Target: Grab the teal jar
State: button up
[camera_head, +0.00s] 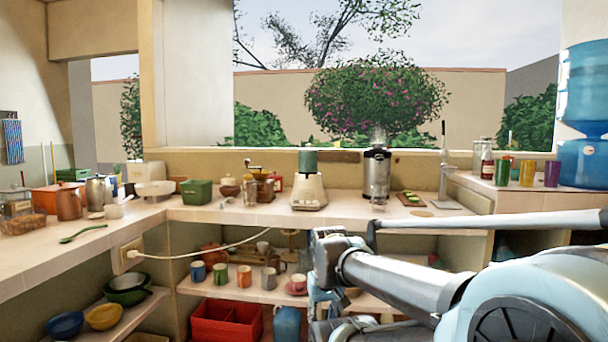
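A teal jar (308,161) sits upright on a white blender-like base (308,191) on the counter, left of the tall steel appliance. A blue-teal container (287,323) stands low, below the lower shelf, partly cut off by the frame's bottom edge. My arm reaches in from the right. My gripper (320,302) seems to hang below the wrist in front of the lower shelf, well below the teal jar and apart from it. Its fingers are too unclear to show whether they are open or shut.
Mugs (244,276) line the lower shelf, with a red crate (226,322) below. A tall steel appliance (377,175) stands right of the jar, a green box (197,192) to its left. A white cord (200,258) hangs before the counter. The counter front (250,215) is mostly clear.

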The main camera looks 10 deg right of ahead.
aim_at(308, 161)
jog(key=k, duration=0.5)
jog(key=z, duration=0.35)
jog(key=i, duration=1.35)
jog(key=z, duration=0.2)
